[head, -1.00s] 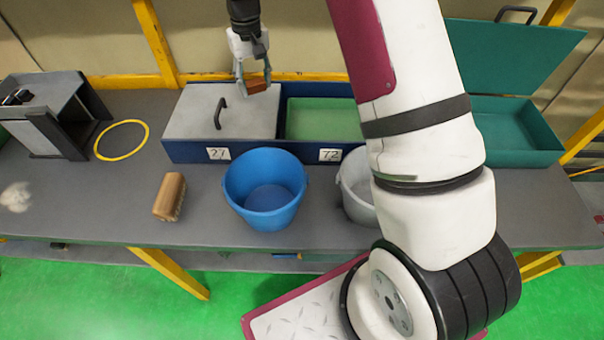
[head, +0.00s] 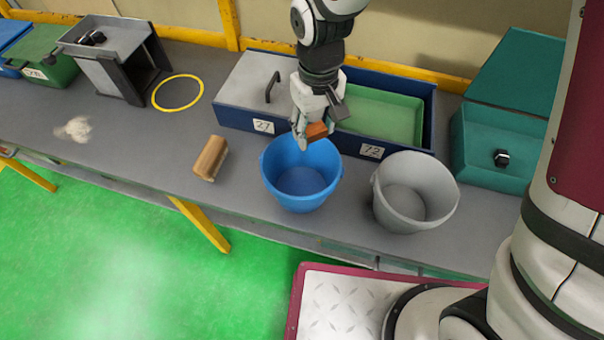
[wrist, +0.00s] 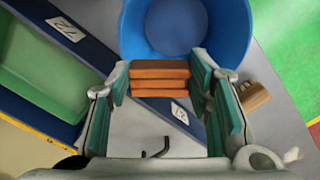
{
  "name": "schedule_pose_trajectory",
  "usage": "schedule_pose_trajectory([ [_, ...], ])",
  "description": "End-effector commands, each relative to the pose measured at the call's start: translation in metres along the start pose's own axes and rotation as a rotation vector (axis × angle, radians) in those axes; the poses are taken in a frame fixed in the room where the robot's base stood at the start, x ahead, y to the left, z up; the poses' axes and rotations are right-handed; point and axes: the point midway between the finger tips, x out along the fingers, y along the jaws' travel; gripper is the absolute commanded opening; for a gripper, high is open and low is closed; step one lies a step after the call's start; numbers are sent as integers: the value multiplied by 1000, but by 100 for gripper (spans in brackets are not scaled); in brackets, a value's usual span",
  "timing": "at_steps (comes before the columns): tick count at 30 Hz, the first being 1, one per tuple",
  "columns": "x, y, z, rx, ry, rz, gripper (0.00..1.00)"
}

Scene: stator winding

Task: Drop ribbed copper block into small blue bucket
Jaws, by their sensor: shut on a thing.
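The ribbed copper block (head: 316,131) is orange-brown with grooves across it. My gripper (head: 308,134) is shut on it and holds it in the air, at the back rim of the small blue bucket (head: 302,195) in the head view. In the wrist view the block (wrist: 160,78) sits between the two green-padded fingers of my gripper (wrist: 165,90). The blue bucket (wrist: 172,25) opens just beyond the block there, and its visible inside looks empty.
A grey bucket (head: 415,200) stands right of the blue one. A wooden-backed brush (head: 210,158) lies to its left. Behind are a blue case with a grey lid (head: 255,85) and green compartment (head: 385,115), a yellow ring (head: 178,92) and a teal box (head: 495,160).

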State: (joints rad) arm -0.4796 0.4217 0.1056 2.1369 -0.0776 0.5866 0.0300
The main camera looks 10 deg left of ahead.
Motion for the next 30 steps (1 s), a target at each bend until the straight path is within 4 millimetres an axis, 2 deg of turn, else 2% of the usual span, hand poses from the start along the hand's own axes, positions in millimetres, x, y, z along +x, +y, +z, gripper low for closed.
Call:
schedule_pose_trajectory([
  [1, -1, -8, 6, -17, 0, 1, 7],
  [5, 2, -15, 12, -36, 1, 0, 7],
  [21, 54, -14, 11, -36, -1, 0, 7],
  [30, 60, -15, 12, -36, 2, 0, 7],
])
